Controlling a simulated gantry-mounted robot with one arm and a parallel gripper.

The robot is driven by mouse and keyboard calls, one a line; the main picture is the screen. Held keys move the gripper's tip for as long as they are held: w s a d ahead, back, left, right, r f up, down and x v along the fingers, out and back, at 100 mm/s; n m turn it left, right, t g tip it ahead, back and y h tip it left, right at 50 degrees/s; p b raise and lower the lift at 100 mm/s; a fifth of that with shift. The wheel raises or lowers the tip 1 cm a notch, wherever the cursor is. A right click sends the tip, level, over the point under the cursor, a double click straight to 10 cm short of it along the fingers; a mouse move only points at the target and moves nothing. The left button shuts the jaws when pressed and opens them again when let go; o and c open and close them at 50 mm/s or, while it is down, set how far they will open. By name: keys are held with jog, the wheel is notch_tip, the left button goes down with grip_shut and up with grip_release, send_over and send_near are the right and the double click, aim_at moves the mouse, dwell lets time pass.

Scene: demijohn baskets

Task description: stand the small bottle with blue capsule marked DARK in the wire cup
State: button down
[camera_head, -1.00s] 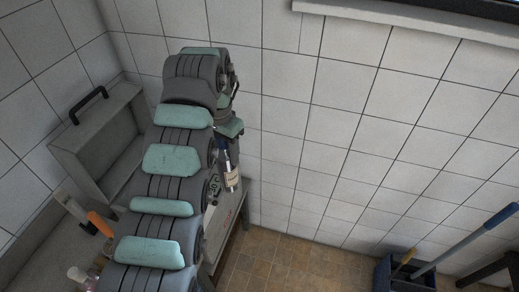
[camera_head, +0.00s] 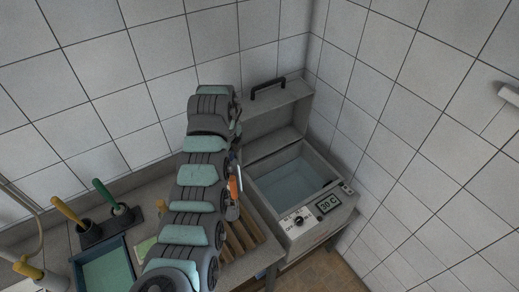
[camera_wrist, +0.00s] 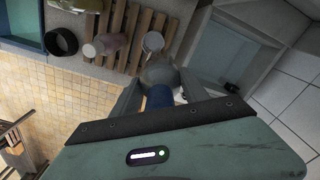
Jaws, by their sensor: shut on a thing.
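My gripper (camera_wrist: 158,92) is shut on a small bottle in the wrist view. Its dark blue capsule (camera_wrist: 158,97) lies toward the palm and its greyish body (camera_wrist: 160,71) points away, above the slatted wooden rack (camera_wrist: 117,50). No marking on it can be read from here. In the head view my arm hides most of the gripper and I cannot make out the bottle. I cannot make out the wire cup in either view.
The open water bath (camera_head: 292,180), with a dial and 30 C display, stands right of my arm. A blue-rimmed tray (camera_head: 105,268) and brushes stand left.

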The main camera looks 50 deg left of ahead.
jog(key=shift+s+a+f+m, duration=0.15)
jog(key=shift+s+a+f, duration=0.25)
jog(key=shift+s, duration=0.2)
jog(key=shift+s+a+f+m, duration=0.15)
jog(key=shift+s+a+f, duration=0.15)
jog(key=shift+s, duration=0.25)
jog(key=shift+f, duration=0.2)
notch_tip(320, 180, down, 15)
jog(key=b, duration=0.7)
jog(key=shift+f+b, duration=0.4)
jog(key=shift+f, duration=0.15)
dwell(0.8)
jog(key=shift+c, duration=2.4)
grip_release()
